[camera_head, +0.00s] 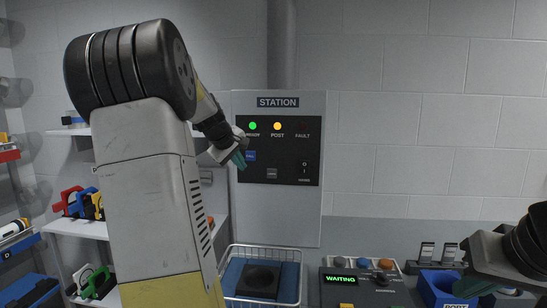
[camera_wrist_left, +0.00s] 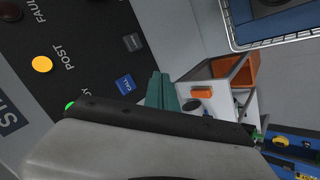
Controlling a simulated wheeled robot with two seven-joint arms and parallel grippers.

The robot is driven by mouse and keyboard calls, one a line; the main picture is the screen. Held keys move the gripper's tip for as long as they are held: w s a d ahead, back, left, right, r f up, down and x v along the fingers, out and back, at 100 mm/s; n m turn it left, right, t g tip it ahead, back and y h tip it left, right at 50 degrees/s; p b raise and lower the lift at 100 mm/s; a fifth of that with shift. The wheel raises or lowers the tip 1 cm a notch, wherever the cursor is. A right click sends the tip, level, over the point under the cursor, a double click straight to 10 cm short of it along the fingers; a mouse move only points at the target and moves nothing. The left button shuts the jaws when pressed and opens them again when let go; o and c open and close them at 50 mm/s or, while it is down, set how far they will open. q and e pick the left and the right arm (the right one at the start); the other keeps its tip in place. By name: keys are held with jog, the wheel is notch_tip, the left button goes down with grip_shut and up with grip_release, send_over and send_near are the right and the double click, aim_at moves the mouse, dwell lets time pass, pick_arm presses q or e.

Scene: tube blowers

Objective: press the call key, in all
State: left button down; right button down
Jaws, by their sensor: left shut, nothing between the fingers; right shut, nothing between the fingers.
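The blue call key (camera_head: 251,155) is on the black face of the wall-mounted STATION panel (camera_head: 277,220), below the lit green READY lamp and lit amber POST lamp. The FAULT lamp is dark. My left gripper (camera_head: 240,161) is shut and empty, its teal fingertips just left of and slightly below the key in the head view. In the left wrist view the call key (camera_wrist_left: 125,84) shows uncovered beside the teal fingers (camera_wrist_left: 161,90). I cannot tell how far the tips are from the panel. My right gripper (camera_head: 476,287) is shut and empty at the lower right.
A grey key (camera_head: 272,174) and a switch (camera_head: 304,168) share the panel. Below stand a wire basket (camera_head: 262,250) with a black square part, a console reading WAITING (camera_head: 341,279) and a blue bin (camera_head: 437,287). Shelves with coloured items are at left.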

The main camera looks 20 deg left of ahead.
aim_at(247, 156)
pick_arm(q)
jog(key=shift+w, duration=0.1)
jog(key=shift+w+a, duration=0.3)
jog(key=shift+w, duration=1.1)
jog(key=shift+w+a, duration=0.35)
jog(key=shift+w, duration=1)
jog(key=shift+w+a, duration=0.3)
jog(key=shift+w, duration=1.1)
jog(key=shift+w, duration=0.1)
jog(key=shift+w+a, duration=0.15)
jog(key=shift+w, duration=0.15)
